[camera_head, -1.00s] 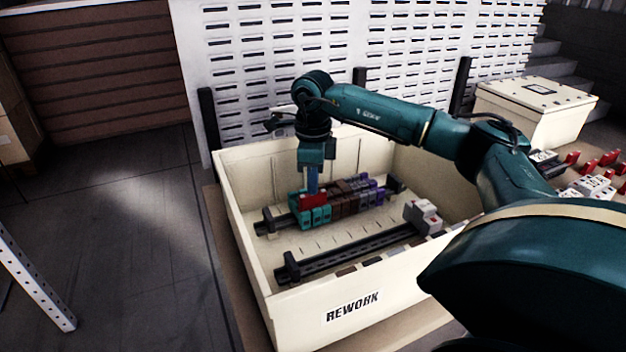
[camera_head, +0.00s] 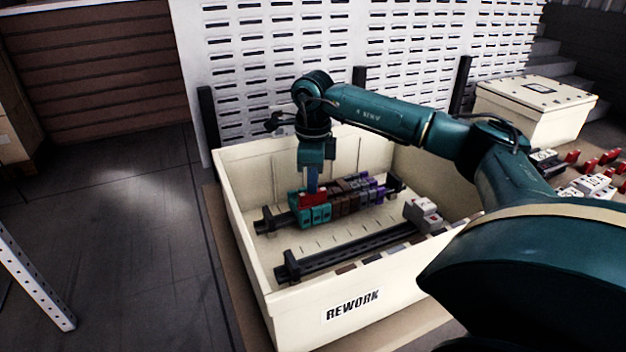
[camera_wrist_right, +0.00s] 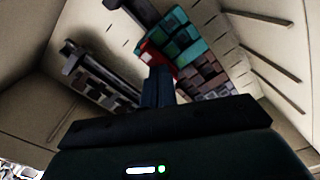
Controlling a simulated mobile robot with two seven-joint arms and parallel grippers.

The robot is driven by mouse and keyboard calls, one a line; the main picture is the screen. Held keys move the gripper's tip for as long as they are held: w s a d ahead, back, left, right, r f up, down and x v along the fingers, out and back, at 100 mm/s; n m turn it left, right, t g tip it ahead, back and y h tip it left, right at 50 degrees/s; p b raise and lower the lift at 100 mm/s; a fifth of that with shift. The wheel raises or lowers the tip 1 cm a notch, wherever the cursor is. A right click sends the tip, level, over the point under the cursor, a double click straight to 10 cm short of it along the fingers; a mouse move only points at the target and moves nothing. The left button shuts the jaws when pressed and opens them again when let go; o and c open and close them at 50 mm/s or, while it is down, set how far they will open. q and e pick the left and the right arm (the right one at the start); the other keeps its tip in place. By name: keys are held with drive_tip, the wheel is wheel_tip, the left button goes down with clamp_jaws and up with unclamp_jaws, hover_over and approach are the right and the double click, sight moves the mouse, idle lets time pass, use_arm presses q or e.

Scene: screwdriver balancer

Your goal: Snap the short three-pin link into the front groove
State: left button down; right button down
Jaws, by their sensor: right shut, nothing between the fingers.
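The short red link (camera_head: 312,198) lies on the teal terminal blocks (camera_head: 315,216) at the left end of the block row on the rear rail. In the right wrist view the red link (camera_wrist_right: 150,53) shows just beyond my fingertips, beside the teal blocks (camera_wrist_right: 183,40). My right gripper (camera_head: 312,190) points down over the link, shut and empty, its fingertips at or very near the link. The link's pins and the groove under it are hidden, so how deep it sits I cannot tell. My left gripper is not in view.
The blocks stand inside a cream bin (camera_head: 290,325) labelled REWORK. Brown blocks (camera_head: 346,201) and purple blocks (camera_head: 377,190) continue the row. A front rail (camera_head: 340,250) carries grey blocks (camera_head: 422,213) at its right end. A lidded box (camera_head: 535,105) stands at the back right.

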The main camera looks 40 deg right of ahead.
drive_tip(key=shift+f, duration=0.15)
